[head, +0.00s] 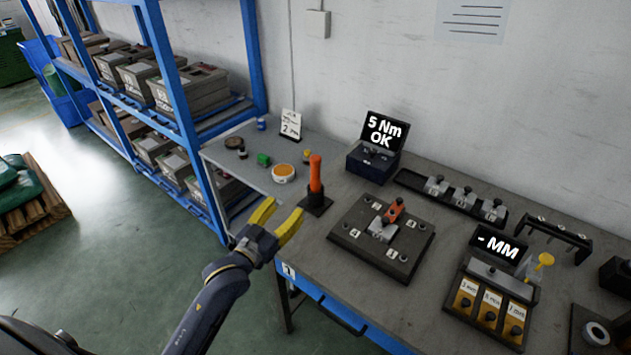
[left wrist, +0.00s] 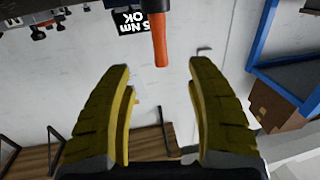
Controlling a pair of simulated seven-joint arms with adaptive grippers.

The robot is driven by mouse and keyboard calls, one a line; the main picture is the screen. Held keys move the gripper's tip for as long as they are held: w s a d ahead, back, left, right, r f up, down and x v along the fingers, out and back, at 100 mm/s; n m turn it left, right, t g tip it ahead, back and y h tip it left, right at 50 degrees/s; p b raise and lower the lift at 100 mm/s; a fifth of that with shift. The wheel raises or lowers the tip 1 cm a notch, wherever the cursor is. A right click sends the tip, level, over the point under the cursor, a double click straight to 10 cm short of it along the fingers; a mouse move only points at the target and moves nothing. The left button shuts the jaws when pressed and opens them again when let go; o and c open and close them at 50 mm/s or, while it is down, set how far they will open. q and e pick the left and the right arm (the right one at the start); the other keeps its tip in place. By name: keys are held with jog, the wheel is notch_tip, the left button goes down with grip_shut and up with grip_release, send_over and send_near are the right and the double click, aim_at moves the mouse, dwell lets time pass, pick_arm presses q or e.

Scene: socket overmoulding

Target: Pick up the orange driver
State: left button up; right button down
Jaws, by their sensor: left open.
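The orange driver (head: 316,174) stands upright in a small dark holder (head: 316,204) on the grey table, in the left part of the head view. My left gripper (head: 276,220) has yellow fingers and is open and empty, to the left of the driver and apart from it, near the table's front edge. In the left wrist view the driver (left wrist: 158,38) hangs in from the top, ahead of the open left fingers (left wrist: 160,85) and roughly centred between them, not enclosed. My right gripper does not show in either view.
A dark fixture plate (head: 382,236) with an orange and metal part lies right of the driver. The "5 Nm OK" display (head: 384,134) stands behind. A round orange-topped tin (head: 284,173) and small items lie left. A blue shelf rack (head: 190,120) stands at the table's left.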

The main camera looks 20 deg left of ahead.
aim_at(313, 179)
pick_arm(q)
jog(key=x, duration=1.1)
jog(key=shift+w, duration=0.15)
jog(key=shift+x, duration=2.8)
jog(key=shift+o, duration=0.2)
jog(key=shift+d+f, duration=0.1)
jog(key=shift+f, duration=0.05)
grip_shut()
